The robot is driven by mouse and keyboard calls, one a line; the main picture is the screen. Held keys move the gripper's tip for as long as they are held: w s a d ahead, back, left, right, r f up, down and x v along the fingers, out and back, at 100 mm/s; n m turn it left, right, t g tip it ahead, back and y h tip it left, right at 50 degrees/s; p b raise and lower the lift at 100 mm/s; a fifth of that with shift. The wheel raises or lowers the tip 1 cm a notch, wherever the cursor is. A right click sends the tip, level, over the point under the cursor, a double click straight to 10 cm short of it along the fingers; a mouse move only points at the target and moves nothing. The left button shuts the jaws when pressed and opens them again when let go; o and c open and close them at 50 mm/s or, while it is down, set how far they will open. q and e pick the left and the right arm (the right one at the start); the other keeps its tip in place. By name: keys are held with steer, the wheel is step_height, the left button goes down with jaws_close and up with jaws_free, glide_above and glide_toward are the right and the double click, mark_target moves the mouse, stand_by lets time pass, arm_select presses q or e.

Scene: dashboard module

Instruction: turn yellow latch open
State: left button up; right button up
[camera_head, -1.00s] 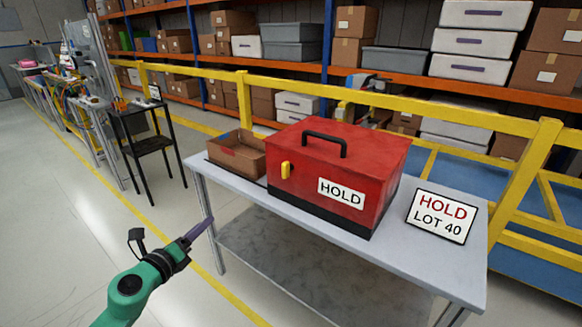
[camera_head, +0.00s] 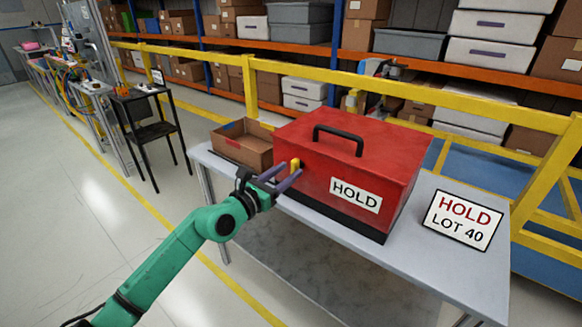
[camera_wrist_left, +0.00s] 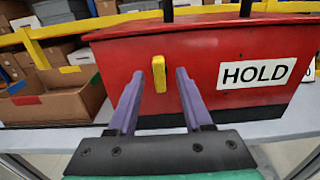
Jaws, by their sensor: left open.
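The yellow latch (camera_head: 295,164) is a small upright piece on the front of the red box (camera_head: 375,150), near its left end. In the left wrist view the latch (camera_wrist_left: 159,73) stands upright between my two purple fingers, near their tips. My left gripper (camera_head: 288,178) is open, with its fingers pointing at the latch from the front. In the wrist view a gap shows on both sides of the latch, so I see no contact. The red box has a black handle on top and a HOLD label. My right gripper is not in view.
An open cardboard box (camera_head: 243,146) stands on the table left of the red box. A HOLD LOT 40 sign (camera_head: 463,219) stands at the right. The grey table (camera_head: 420,258) has bare room along its front. A yellow rail (camera_head: 400,86) runs behind.

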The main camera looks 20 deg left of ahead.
arm_select(q)
steer(key=shift+x, duration=1.1)
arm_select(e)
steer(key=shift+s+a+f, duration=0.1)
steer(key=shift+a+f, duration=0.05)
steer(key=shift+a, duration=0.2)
arm_select(q)
jaws_close()
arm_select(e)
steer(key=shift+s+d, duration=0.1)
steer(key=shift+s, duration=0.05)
